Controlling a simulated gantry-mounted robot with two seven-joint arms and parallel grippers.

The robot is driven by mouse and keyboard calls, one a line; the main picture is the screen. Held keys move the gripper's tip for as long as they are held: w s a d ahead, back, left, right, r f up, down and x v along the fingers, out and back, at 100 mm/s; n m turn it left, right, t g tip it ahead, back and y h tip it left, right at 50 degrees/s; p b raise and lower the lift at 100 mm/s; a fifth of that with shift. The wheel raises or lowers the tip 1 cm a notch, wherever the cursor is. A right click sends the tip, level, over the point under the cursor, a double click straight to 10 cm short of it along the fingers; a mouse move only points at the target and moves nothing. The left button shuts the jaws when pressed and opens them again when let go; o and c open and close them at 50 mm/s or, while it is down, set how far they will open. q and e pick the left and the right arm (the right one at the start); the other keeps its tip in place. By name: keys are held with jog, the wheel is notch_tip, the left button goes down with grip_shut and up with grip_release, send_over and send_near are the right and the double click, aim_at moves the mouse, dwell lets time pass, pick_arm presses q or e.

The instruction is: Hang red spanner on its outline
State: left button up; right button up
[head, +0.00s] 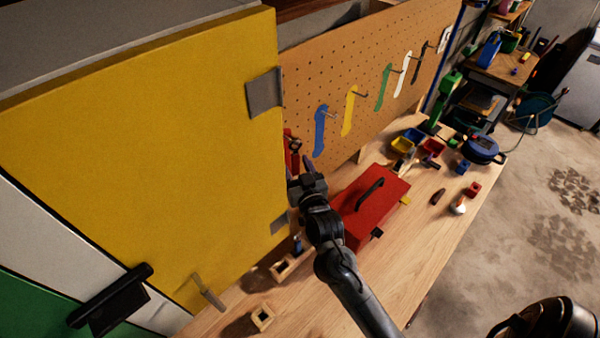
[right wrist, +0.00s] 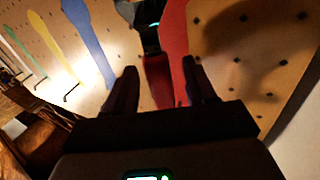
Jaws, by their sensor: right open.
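The red spanner, with a red handle (right wrist: 158,82) and a dark head (right wrist: 142,12), shows in the right wrist view in front of a red outline (right wrist: 174,35) on the pegboard. In the head view only a small red part (head: 291,150) shows beside the yellow panel's edge. My right gripper (head: 308,168) is at the pegboard's near end. In the right wrist view its open fingers (right wrist: 162,88) stand on either side of the handle, with gaps visible. I cannot tell whether the spanner's head sits on a peg. My left gripper is not in view.
The yellow panel (head: 150,150) stands close left of my right gripper. Blue (head: 320,130), yellow (head: 349,108) and green (head: 383,86) outlines with pegs continue along the pegboard (head: 340,60). A red toolbox (head: 365,215) is on the bench below. The bench's front right (head: 440,235) is mostly clear.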

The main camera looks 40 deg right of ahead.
jog(key=shift+w+d, duration=0.1)
jog(key=shift+w, duration=0.15)
jog(key=shift+c, duration=0.3)
grip_shut()
jog(key=shift+o, duration=0.7)
grip_release()
jog(key=shift+s, duration=0.15)
